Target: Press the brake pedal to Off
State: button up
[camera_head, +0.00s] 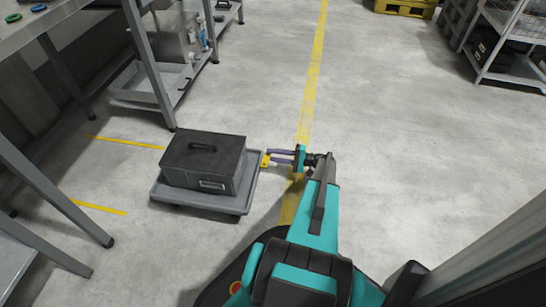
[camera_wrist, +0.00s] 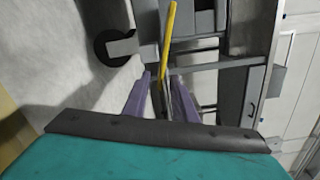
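A yellow brake pedal (camera_head: 265,160) sits at the right edge of a low grey dolly (camera_head: 247,186). In the wrist view the yellow pedal (camera_wrist: 169,38) runs as a narrow bar down toward the space between my fingertips. My gripper (camera_head: 269,157) reaches in from the right, its two purple fingers apart and pointing at the pedal. In the wrist view my gripper (camera_wrist: 161,76) also shows its fingers apart. I cannot tell whether a fingertip touches the pedal. The pedal's On or Off marking is not readable.
A dark lidded box (camera_head: 203,160) rests on the dolly. A dolly wheel (camera_wrist: 115,45) shows in the wrist view. A metal table (camera_head: 45,28) and shelf stand at left, a wire rack (camera_head: 510,45) at upper right. The floor right of the yellow line is mostly clear.

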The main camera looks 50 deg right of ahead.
grip_shut()
jog(key=shift+d+r+n+b, duration=0.1)
jog(key=shift+r+n+b, duration=0.15)
jog(key=shift+n, duration=0.55)
jog(key=shift+d+r+n+b, duration=0.15)
jog(key=shift+r+n, duration=0.2)
jog(key=shift+n, duration=0.45)
jog(key=shift+a+r+n+b, duration=0.15)
jog(key=shift+r+n+b, duration=0.25)
jog(key=shift+n, duration=0.55)
jog(key=shift+a+r+n+b, duration=0.1)
jog(key=shift+r+n+b, duration=0.3)
jog(key=shift+n, duration=0.55)
jog(key=shift+r, duration=0.1)
jog(key=shift+o, duration=0.3)
grip_release()
